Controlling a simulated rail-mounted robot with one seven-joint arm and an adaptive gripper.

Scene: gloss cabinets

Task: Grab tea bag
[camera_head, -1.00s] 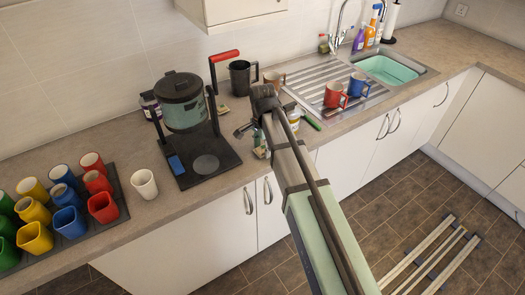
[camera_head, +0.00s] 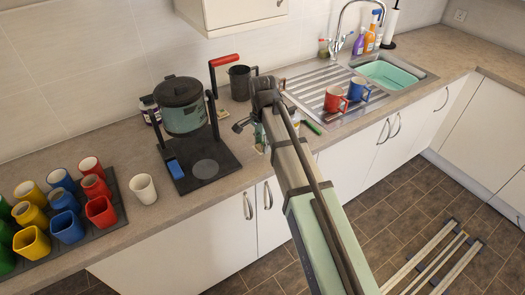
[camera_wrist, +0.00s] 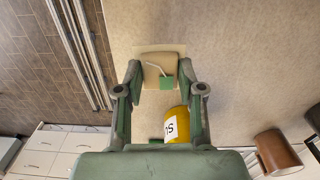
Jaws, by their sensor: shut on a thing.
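The tea bag (camera_wrist: 151,78) is a flat tan square with a white string and a small green tag (camera_wrist: 167,83), in the wrist view. It sits between the fingertips of my gripper (camera_wrist: 160,80), which is shut on it. Its tag faces the wrist camera. In the head view my gripper (camera_head: 240,125) is over the counter, just right of the black stand. I cannot make out the tea bag clearly there, as my arm covers much of that spot.
A yellow jar (camera_wrist: 177,127) is close to the fingers. A black stand (camera_head: 205,168) with a dark pot (camera_head: 183,112) is left of my gripper. A grey mug (camera_head: 240,82) is behind it. Red (camera_head: 335,99) and blue (camera_head: 359,90) mugs stand on the drainer at right.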

